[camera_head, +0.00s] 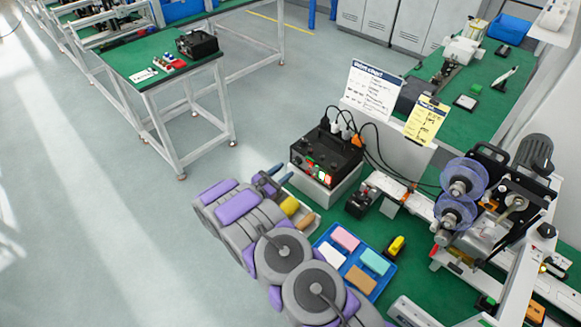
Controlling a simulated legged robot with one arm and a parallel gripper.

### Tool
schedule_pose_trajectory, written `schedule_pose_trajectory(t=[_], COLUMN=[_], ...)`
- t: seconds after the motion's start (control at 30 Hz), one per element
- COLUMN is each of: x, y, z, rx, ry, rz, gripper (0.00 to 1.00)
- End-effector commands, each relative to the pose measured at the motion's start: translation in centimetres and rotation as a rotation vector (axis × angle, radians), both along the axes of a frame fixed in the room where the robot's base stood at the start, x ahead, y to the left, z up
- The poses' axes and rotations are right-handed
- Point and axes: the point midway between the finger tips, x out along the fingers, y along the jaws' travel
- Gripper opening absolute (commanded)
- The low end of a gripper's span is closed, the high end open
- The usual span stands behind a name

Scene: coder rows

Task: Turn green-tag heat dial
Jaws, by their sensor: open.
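A black control box (327,150) stands on a light raised block on the green bench. Its front panel carries small knobs, a green-lit mark (310,161) and red-lit displays (321,175). The single dials are too small to tell apart, so I cannot say which one has the green tag. My purple and grey arm reaches up from the bottom of the view. My gripper (278,174) is open, its dark fingers just left of the box and apart from it. Nothing shows between the fingers.
Cables rise from the box's top. A blue tray (385,283) with coloured blocks and a yellow-black item (396,246) lie at front. A machine with clear purple reels (464,177) stands right. White and yellow signs stand behind. Floor is open at left, beside another green table (125,62).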

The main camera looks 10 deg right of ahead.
Motion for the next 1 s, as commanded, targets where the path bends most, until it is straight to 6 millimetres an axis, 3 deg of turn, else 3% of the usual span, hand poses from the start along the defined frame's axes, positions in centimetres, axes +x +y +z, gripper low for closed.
schedule_pose_trajectory(t=[0.2, 0.67, 1.0], x=[1.9, 2.7, 2.7], y=[-2.6, -3.5, -3.6], z=[-0.1, 0.1, 0.1], rx=[0.003, -0.001, 0.0], ry=[-0.002, -0.001, -0.001], rz=[-0.001, 0.001, 0.001], gripper=[0.41, 0.41, 0.11])
